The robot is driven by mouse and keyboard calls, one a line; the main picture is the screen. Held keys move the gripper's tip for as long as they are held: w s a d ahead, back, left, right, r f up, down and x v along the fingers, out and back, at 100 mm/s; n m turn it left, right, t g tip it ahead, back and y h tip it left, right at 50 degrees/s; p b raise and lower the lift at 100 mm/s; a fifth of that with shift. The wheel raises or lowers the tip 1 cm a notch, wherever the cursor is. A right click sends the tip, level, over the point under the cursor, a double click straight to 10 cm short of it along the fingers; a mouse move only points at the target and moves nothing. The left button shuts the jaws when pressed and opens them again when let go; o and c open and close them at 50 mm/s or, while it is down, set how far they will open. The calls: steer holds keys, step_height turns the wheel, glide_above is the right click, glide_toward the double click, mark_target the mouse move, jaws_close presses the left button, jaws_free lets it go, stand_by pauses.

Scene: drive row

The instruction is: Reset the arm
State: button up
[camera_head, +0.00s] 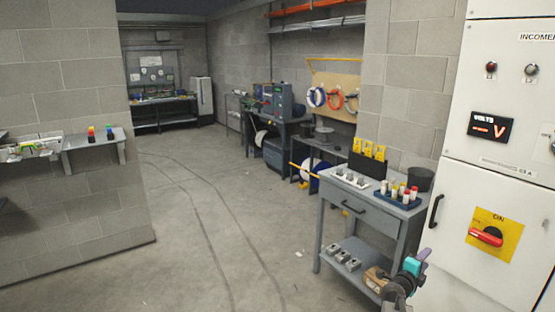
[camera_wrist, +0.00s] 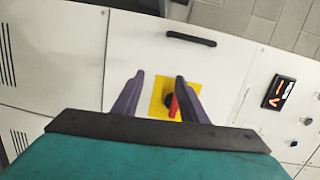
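My gripper (camera_wrist: 158,78) shows in the wrist view with its two dark purple fingers spread apart and nothing between them but the view of the cabinet. Beyond the fingers is the yellow plate (camera_wrist: 156,106) with the red rotary handle (camera_wrist: 174,106), on the white cabinet (camera_wrist: 225,62). The gripper is apart from the handle by a distance I cannot judge. In the head view, my gripper (camera_head: 424,258) is at the lower right, in front of the cabinet (camera_head: 475,185), left of and below the red handle (camera_head: 486,237) on its yellow plate (camera_head: 495,234).
A grey workbench (camera_head: 345,193) with drawer, small parts and a black bin (camera_head: 420,179) stands left of the cabinet. A wall shelf (camera_head: 93,151) is at the left. More benches line the right wall further back. The floor (camera_head: 190,220) in the middle is clear.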

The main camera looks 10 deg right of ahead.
steer(key=s+a+f+m+g+y, duration=0.25)
steer(key=a+f+m+y, duration=0.3)
steer(key=a+f, duration=1.8)
steer(key=s+a+f+m+g+y, duration=0.2)
steer(key=s+a+f+m+g, duration=0.3)
steer(key=s+a+f+m, duration=0.9)
steer(key=s+a+f+m+g+y, duration=0.1)
steer(key=s+a+m+g+y, duration=0.2)
steer(key=s+a+m, duration=0.4)
steer(key=s+a+f+m+g+y, duration=0.2)
steer(key=s+a+m+g+y, duration=0.2)
steer(key=s+m, duration=0.9)
steer(key=shift+s+a+f+m, duration=0.3)
steer(key=shift+a+m, duration=1.15)
